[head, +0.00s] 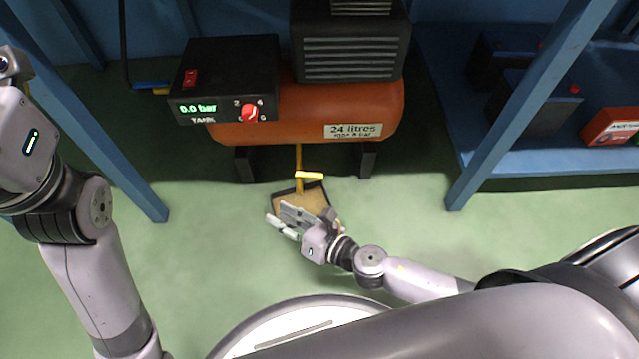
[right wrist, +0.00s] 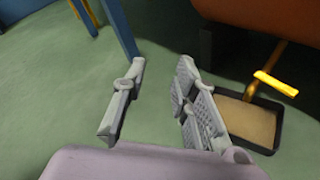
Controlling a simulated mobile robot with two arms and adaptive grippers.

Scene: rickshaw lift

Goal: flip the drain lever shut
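The drain lever (head: 309,175) is a short yellow handle on a yellow pipe (head: 298,158) under the orange tank (head: 300,112). It lies roughly crosswise to the pipe. In the right wrist view the lever (right wrist: 276,84) is at the right, beyond the fingers. My right gripper (head: 279,216) is open and empty, in front of and a little left of the lever, apart from it. Its open fingers also show in the right wrist view (right wrist: 155,105). My left arm stands at the left edge, and its gripper fingers are outside the picture.
A dark-rimmed tray (head: 283,199) lies on the floor under the pipe, partly hidden by my right gripper. A black control box (head: 226,78) reads 0.0 bar. Blue posts (head: 525,100) flank the tank. The green floor left of the tray is clear.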

